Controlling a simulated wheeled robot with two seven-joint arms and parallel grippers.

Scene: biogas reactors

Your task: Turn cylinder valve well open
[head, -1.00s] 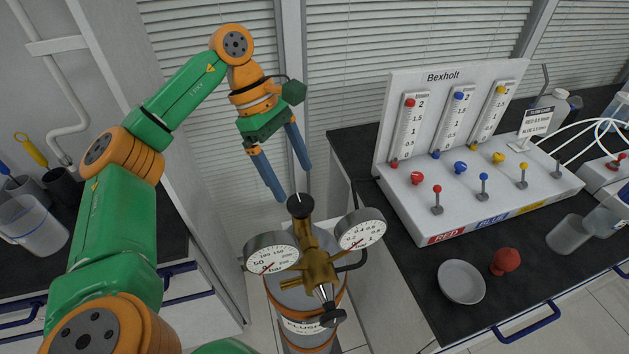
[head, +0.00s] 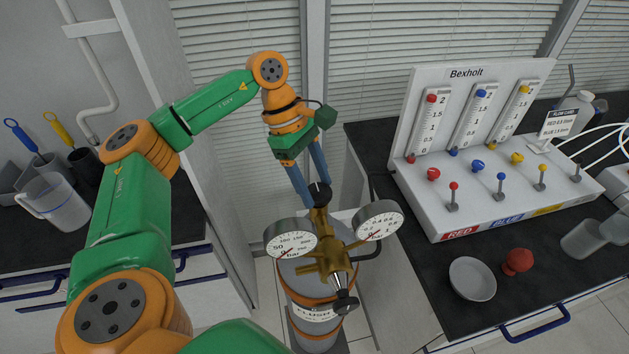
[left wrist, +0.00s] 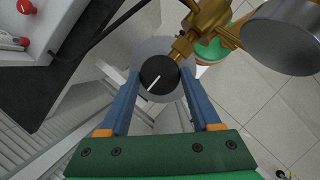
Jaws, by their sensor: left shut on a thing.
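The gas cylinder (head: 314,313) stands on the floor between the benches, with a brass valve and regulator (head: 322,240) on top. The black cylinder valve knob (head: 319,194) sits at the top of the brass body. In the left wrist view the knob (left wrist: 159,77) shows a white pointer line slanting to lower left. My left gripper (head: 313,203) reaches down from above, its two blue fingers on either side of the knob and shut on it. Two round gauges show, the left one (head: 290,240) and the right one (head: 378,220). My right gripper is not in view.
The Bexholt flow panel (head: 490,150) stands on the right bench, with red, blue and yellow knobs and levers. A grey dish (head: 472,279) and a red bulb (head: 517,262) lie before it. A jug (head: 58,203) stands on the left bench.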

